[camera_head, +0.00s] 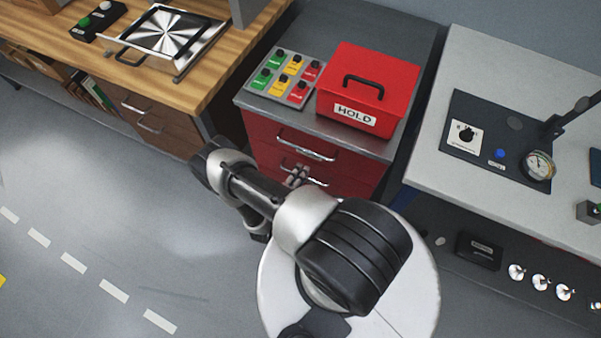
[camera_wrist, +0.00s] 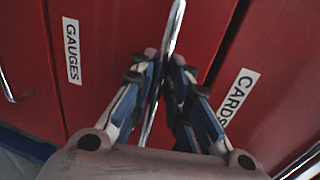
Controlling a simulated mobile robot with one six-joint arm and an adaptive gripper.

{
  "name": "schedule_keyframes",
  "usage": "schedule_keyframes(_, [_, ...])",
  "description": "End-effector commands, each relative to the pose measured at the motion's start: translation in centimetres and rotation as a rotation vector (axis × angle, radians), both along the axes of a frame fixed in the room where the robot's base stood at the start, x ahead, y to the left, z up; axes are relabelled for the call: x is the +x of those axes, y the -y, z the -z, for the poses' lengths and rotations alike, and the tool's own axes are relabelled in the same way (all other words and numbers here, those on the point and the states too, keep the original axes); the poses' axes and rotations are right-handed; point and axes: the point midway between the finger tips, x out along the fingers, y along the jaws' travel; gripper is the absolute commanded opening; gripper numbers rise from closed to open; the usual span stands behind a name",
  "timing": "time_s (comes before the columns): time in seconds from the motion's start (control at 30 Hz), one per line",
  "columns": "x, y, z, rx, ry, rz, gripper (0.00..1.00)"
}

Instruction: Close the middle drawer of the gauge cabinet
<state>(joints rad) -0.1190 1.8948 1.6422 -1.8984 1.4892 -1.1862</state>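The red gauge cabinet (camera_head: 262,136) stands at the centre back in the head view, with its drawer fronts facing me. In the wrist view, the middle drawer front (camera_wrist: 110,60) carries the label GAUGES and lies between two other red fronts. Its metal bar handle (camera_wrist: 175,22) runs between my fingers. My gripper (camera_wrist: 165,72) appears shut on this handle, with a fingertip close on each side. In the head view my gripper (camera_head: 297,174) is at the second handle from the top. My arm hides the lower part of the cabinet. How far the middle drawer stands out is hard to tell.
Another drawer front labelled CARDS (camera_wrist: 237,98) is beside it in the wrist view. A red HOLD box (camera_head: 368,88) and a button panel (camera_head: 286,76) sit on the cabinet top. A wooden bench (camera_head: 215,62) and a grey table (camera_head: 480,60) flank it. Floor at left is clear.

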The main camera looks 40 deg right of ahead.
Motion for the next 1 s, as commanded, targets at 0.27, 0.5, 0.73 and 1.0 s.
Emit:
schedule_keyframes(0.27, [-0.1,0.0,0.1,0.001,-0.002,0.000,0.29])
schedule_keyframes(0.5, [-0.1,-0.1,0.1,0.001,-0.002,-0.001,0.29])
schedule_keyframes(0.73, [-0.7,-2.2,-0.3,0.001,-0.004,-0.009,0.29])
schedule_keyframes(1.0, [-2.5,-6.5,-1.3,0.002,-0.002,-0.009,0.29])
